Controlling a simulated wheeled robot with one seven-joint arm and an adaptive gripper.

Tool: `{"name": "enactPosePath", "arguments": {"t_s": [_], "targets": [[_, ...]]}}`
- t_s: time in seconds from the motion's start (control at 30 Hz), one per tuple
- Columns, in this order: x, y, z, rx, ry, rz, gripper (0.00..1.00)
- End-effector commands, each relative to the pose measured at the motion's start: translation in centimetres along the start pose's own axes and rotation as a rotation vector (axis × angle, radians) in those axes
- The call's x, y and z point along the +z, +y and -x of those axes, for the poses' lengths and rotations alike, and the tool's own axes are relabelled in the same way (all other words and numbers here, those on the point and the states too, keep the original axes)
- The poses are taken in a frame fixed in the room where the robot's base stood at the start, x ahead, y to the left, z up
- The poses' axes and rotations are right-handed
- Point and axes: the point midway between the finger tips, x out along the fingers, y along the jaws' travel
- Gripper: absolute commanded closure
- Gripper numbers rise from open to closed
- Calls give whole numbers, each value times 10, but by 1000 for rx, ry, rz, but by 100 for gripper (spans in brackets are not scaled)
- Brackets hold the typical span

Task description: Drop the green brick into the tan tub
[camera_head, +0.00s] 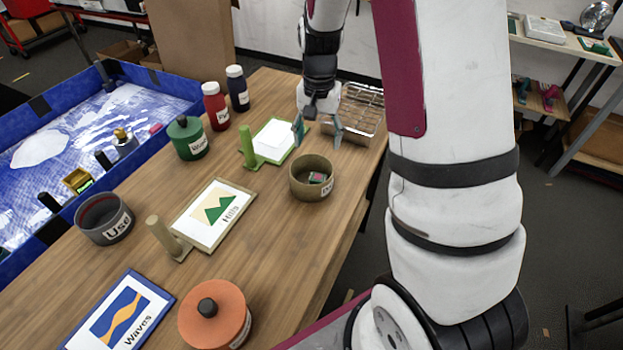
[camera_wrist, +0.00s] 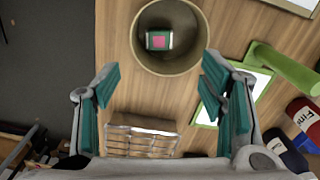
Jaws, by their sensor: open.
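The tan tub (camera_head: 298,186) is a round open container near the right edge of the wooden table. A small green brick (camera_head: 316,178) with a pink top patch lies inside it; in the wrist view the brick (camera_wrist: 150,40) rests within the tub's round wall (camera_wrist: 166,70). My gripper (camera_head: 318,133) is behind the tub in the head view, its teal fingers spread and nothing between them. In the wrist view my gripper (camera_wrist: 160,78) is open, with the tub beyond the fingertips. The brick is apart from the fingers.
A wire rack (camera_head: 360,112) stands behind my gripper. A green-framed card with a post (camera_head: 272,140) and a green lidded jar (camera_head: 187,140) are to the left. A "Hills" card (camera_head: 212,215), a grey tub (camera_head: 104,218) and an orange lidded jar (camera_head: 214,318) stand nearer.

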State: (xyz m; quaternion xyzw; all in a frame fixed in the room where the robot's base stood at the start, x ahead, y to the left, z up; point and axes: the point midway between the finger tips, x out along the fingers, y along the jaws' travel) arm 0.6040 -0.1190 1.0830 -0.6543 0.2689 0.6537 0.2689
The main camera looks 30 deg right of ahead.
Motion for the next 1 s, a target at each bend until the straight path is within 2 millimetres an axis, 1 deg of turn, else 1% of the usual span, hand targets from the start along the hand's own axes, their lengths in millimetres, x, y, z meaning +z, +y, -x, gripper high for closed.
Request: {"name": "enactPosePath", "arguments": {"t_s": [0.03, 0.1, 0.23, 0.4, 0.83, 0.93, 1.0], "targets": [[0, -1, 10, -2, 4, 1, 36], [0, -1, 20, -2, 3, 0, 36], [0, 0, 34, -1, 1, -2, 36], [0, 0, 41, 0, 0, -2, 36], [1, 0, 42, -1, 1, 1, 36], [6, -2, 53, -15, 11, 23, 36], [15, -4, 68, -33, 26, 55, 36]]}}
